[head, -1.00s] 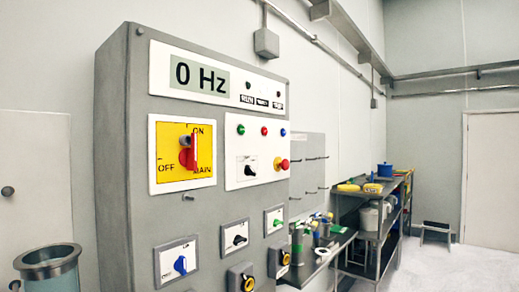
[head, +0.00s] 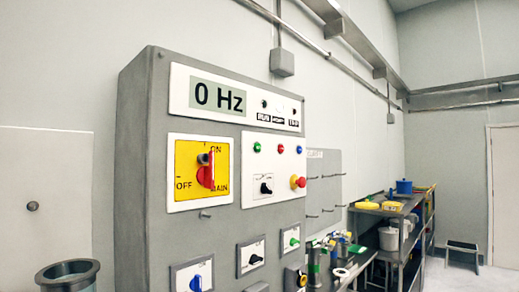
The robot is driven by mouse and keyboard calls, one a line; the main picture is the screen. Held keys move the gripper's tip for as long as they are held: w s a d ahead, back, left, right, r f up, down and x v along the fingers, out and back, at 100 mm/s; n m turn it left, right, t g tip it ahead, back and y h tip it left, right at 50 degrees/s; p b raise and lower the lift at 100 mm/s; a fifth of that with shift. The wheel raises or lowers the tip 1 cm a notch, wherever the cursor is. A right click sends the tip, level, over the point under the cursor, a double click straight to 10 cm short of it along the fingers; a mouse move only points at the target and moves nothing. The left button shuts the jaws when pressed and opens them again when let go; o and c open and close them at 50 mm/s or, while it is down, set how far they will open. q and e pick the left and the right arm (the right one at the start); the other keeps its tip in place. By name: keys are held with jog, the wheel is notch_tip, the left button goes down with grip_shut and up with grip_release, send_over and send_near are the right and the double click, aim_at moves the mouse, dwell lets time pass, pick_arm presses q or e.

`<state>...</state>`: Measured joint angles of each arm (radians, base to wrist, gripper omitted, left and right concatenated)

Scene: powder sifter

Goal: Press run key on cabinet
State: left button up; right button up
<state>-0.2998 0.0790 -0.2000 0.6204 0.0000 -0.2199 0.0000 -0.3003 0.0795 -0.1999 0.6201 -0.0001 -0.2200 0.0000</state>
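The grey control cabinet (head: 150,170) stands at the left centre of the head view, its front panel facing right. Its display (head: 217,97) reads "0 Hz". Small labels beside the display include one reading RUN (head: 264,116), with a small dark round part (head: 265,103) above it. Below are a red main switch (head: 205,172) on a yellow plate, upright at ON, and a white panel with green (head: 257,147), red (head: 281,149) and blue (head: 299,149) round parts, a black selector (head: 266,188) and a red mushroom knob (head: 298,182). Neither gripper is in view.
Below are more selector switches, one blue (head: 196,283), one black (head: 256,259), one green (head: 294,241). A metal vessel (head: 67,268) stands at the lower left. Shelving (head: 385,213) with containers and a step stool (head: 462,250) are at the right. Bare floor shows at the lower right.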

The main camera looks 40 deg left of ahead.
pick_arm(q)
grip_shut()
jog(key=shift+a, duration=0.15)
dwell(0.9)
